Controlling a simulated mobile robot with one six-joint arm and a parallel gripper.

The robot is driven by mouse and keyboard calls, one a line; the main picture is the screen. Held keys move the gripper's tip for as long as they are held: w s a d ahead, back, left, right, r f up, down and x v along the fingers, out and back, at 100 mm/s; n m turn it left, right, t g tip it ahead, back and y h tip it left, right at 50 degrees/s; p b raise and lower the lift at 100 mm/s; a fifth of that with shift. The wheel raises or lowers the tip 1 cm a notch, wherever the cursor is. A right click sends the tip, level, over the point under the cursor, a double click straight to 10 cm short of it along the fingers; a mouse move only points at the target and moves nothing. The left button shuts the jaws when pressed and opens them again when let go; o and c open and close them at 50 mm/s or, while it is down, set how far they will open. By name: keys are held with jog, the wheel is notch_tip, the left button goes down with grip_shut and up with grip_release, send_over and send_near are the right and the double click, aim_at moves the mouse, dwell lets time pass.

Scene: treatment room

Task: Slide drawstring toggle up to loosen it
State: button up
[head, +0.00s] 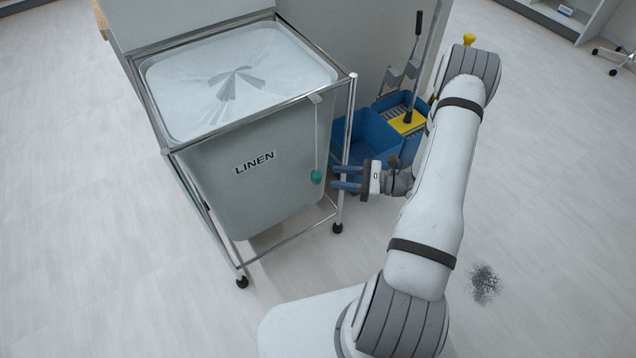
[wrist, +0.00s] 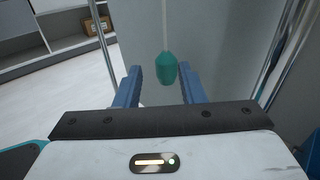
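The teal drawstring toggle (head: 316,177) hangs low on a thin pale cord (head: 317,130) at the right front of the grey linen bag (head: 230,185), which is marked LINEN. In the wrist view the toggle (wrist: 166,68) shows between and beyond the tips of my blue fingers, with the cord running up from it. My gripper (head: 337,178) is open, to the right of the toggle at about its height, beside the frame's front right post. The fingers (wrist: 162,85) do not visibly touch the toggle. The bag's top is gathered at the centre.
A chrome wheeled frame (head: 351,120) surrounds the bag, and its posts stand close to my gripper. A blue mop bucket (head: 370,135) with a yellow part is behind my wrist. The floor to the left is clear.

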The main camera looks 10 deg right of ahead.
aim_at(317, 175)
jog(key=shift+m+t, duration=0.5)
jog(key=w+a, duration=0.1)
jog(key=a, duration=0.1)
jog(key=w+a+f+b, duration=0.1)
jog(key=a, duration=0.1)
jog(key=w+a+f, duration=0.1)
jog(key=a, duration=0.1)
jog(key=shift+w+a+b, duration=0.1)
jog(key=shift+w+b, duration=0.25)
jog(key=shift+c, duration=0.5)
grip_shut()
